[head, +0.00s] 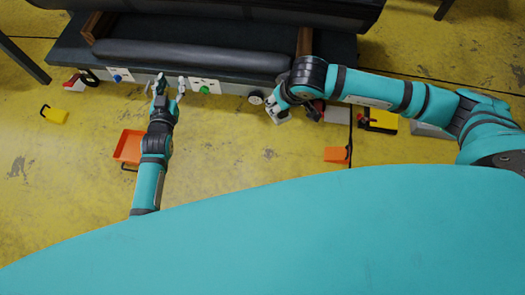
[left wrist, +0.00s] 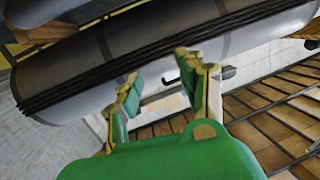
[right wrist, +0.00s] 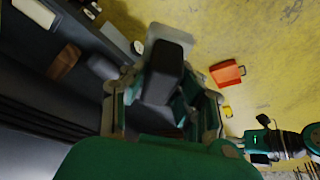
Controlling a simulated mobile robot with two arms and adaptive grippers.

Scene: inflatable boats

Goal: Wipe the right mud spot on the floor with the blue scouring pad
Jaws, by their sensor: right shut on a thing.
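My right gripper (head: 277,108) is beside the front edge of the dark bench. In the right wrist view it is shut on a black block with a light grey plate (right wrist: 168,50). A pale part of this thing shows at the fingertips in the head view. My left gripper (head: 168,88) is open and empty in front of the bench. It also shows open in the left wrist view (left wrist: 165,85). I cannot make out a blue scouring pad. The yellow floor (head: 230,150) has several dark worn marks, one at the far left (head: 17,167); I cannot tell which is the right mud spot.
An orange tray (head: 128,146) lies by my left arm. A smaller orange piece (head: 336,154) lies right of centre. A yellow item (head: 381,121) is under my right arm and another (head: 55,115) is at left. The dark bench (head: 225,75) blocks the back. Middle floor is clear.

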